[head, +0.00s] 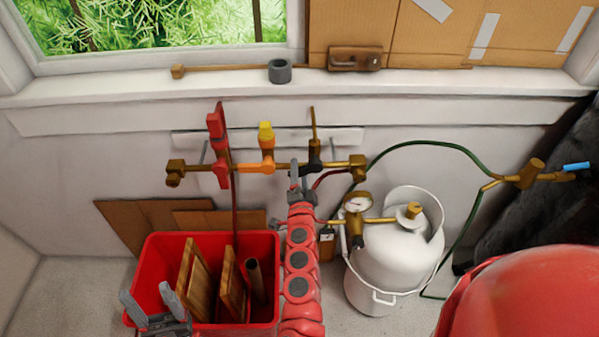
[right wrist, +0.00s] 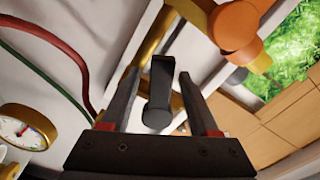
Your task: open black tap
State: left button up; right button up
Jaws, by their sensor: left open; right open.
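The black tap (head: 315,154) is the rightmost of the taps on the brass pipe below the window sill. My right gripper (head: 300,182) is just below and in front of it, with its arm rising from the bottom. In the right wrist view the black tap handle (right wrist: 160,92) sits between the two open fingers of my right gripper (right wrist: 163,98), with visible gaps on both sides. My left gripper (head: 152,298) is open and empty at the lower left, over the front of the red bin.
An orange tap (head: 266,155) and a red tap (head: 220,150) share the pipe to the left. A red bin (head: 150,262) holding boards stands at lower left. A white gas cylinder (head: 398,255) with a gauge (head: 357,202) and a green hose (head: 430,143) are to the right.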

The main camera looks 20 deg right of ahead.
grip_shut()
dwell(1.4)
